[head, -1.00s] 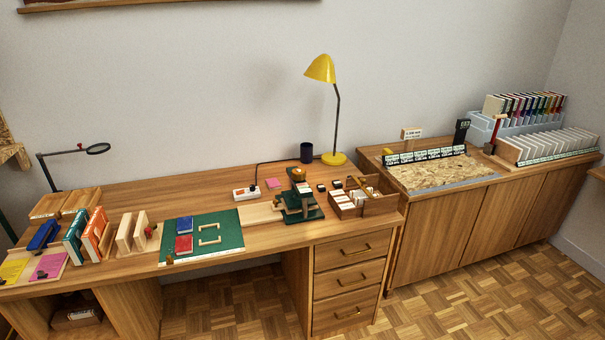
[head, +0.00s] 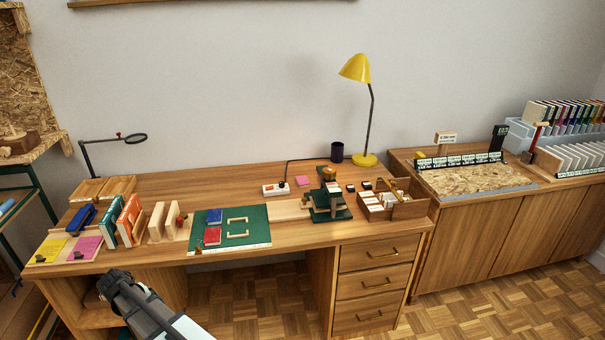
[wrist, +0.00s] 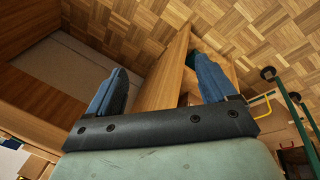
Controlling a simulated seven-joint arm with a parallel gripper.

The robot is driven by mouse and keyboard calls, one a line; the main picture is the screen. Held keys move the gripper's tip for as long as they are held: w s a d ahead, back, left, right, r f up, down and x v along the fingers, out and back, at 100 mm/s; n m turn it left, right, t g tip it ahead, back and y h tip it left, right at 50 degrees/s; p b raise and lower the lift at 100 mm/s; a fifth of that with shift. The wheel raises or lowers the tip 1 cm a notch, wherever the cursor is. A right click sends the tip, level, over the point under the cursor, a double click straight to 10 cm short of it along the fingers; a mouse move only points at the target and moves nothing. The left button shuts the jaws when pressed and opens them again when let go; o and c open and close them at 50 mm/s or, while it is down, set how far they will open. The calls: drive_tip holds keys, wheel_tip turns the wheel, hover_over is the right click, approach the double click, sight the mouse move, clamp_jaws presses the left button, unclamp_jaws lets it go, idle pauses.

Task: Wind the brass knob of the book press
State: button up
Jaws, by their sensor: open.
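The dark green book press (head: 328,200) stands on the right part of the wooden desk. Its brass knob (head: 329,172) is on top; fine detail is too small to tell. My gripper (head: 113,281) is in front of the desk at the lower left of the head view, far from the press. In the wrist view my gripper (wrist: 163,78) has its two blue-grey fingers wide apart with nothing between them. The press and its knob do not show in the wrist view.
A green mat (head: 255,238) with books lies left of the press. A wooden box (head: 410,212) with small items stands close right of it. A yellow lamp (head: 364,160) is behind. Upright books (head: 122,222) stand on the left. Open floor lies before the desk.

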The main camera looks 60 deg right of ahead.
drive_tip(key=w+d+r+m+t+h, duration=0.1)
drive_tip(key=w+d+r, duration=0.1)
drive_tip(key=w+r, duration=0.35)
drive_tip(key=w+d+r+t, duration=0.1)
drive_tip(key=w+d+r, duration=0.2)
drive_tip(key=r, duration=0.5)
drive_tip(key=w+d+r+m+h, duration=0.1)
drive_tip(key=d+r+m+h, duration=0.15)
drive_tip(key=d+r, duration=0.45)
drive_tip(key=d+r+m+h, duration=0.2)
drive_tip(key=d+r+m, duration=0.1)
drive_tip(key=d, duration=0.7)
drive_tip(key=m+g+h, duration=0.7)
drive_tip(key=m+g, duration=0.6)
drive_tip(key=m, duration=0.5)
approach(333, 169)
drive_tip(key=shift+y, duration=0.25)
drive_tip(key=x, duration=1)
drive_tip(key=shift+f, duration=0.15)
